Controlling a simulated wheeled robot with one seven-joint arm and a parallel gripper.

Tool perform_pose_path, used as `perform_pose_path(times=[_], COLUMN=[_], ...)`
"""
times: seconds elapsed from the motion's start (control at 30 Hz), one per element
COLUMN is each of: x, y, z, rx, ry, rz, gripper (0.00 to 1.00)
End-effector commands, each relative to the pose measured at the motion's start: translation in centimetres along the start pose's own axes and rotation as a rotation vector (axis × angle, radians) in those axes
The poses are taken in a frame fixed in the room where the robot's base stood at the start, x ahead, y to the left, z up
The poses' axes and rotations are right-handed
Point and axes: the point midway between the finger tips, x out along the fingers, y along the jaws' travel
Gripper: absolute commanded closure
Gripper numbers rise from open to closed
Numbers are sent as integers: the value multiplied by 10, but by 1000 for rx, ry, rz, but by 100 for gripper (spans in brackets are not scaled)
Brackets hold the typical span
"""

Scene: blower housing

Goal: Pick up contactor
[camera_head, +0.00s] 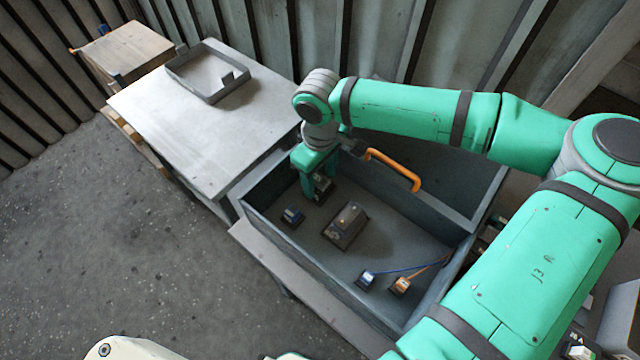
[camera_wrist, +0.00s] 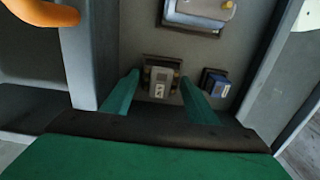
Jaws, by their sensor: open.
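A small grey and dark block (camera_wrist: 161,82), which looks like the contactor, stands on the floor of the grey housing. In the wrist view it lies between the two green fingertips of my gripper (camera_wrist: 160,78), with a gap visible on each side. My gripper (camera_head: 318,185) is open and points down inside the housing near its far left corner. In the head view the block is mostly hidden by the fingers. I cannot tell how far the fingertips are above the floor.
A small blue block (camera_head: 292,215) sits close beside my gripper. A larger box device (camera_head: 346,225) is mid-floor. Two wired connectors (camera_head: 400,286) lie at the near right. The housing wall (camera_head: 310,280) surrounds them. A metal table (camera_head: 190,120) with a tray (camera_head: 207,95) stands left.

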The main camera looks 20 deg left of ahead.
Motion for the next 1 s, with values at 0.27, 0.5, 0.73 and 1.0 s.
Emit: perform_pose_path(times=[0.27, 0.5, 0.73, 1.0], x=[12, 12, 11, 1], y=[1, 0, 1, 1], z=[0, 1, 0, 1], rx=[2, 2, 1, 2], ry=[1, 1, 1, 1], rz=[1, 1, 1, 1], gripper=[47, 76, 76, 76])
